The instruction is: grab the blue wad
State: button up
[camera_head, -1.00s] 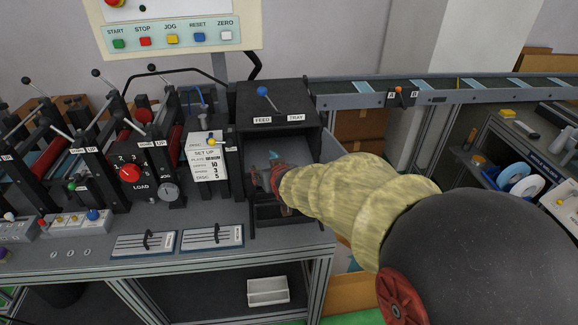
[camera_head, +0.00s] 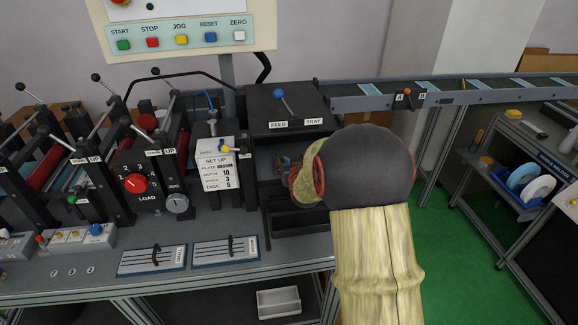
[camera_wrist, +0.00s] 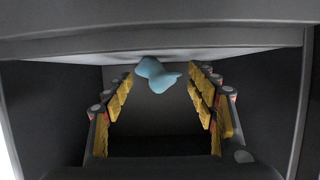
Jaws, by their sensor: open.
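The blue wad (camera_wrist: 157,74) is a small, crumpled light-blue piece inside the dark feed tray box (camera_head: 284,101). In the wrist view it lies near the back, between the far ends of my fingers. My gripper (camera_wrist: 162,82) is open, with a yellow-padded finger on each side of the wad and visible gaps between. I cannot tell how far beyond the fingertips the wad lies. In the head view my arm covers most of the gripper and the box opening.
The box's top edge (camera_wrist: 160,38) and side walls closely surround my gripper. The set-up block (camera_head: 216,172) and load dial (camera_head: 134,184) stand left of the box. A conveyor (camera_head: 470,93) runs behind to the right. Two slider plates (camera_head: 225,251) lie on the bench in front.

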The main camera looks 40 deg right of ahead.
jog(key=shift+w+d, duration=0.25)
jog(key=shift+w, duration=0.15)
jog(key=shift+c, duration=0.4)
jog(key=c, duration=0.7)
jog(key=shift+c, duration=0.4)
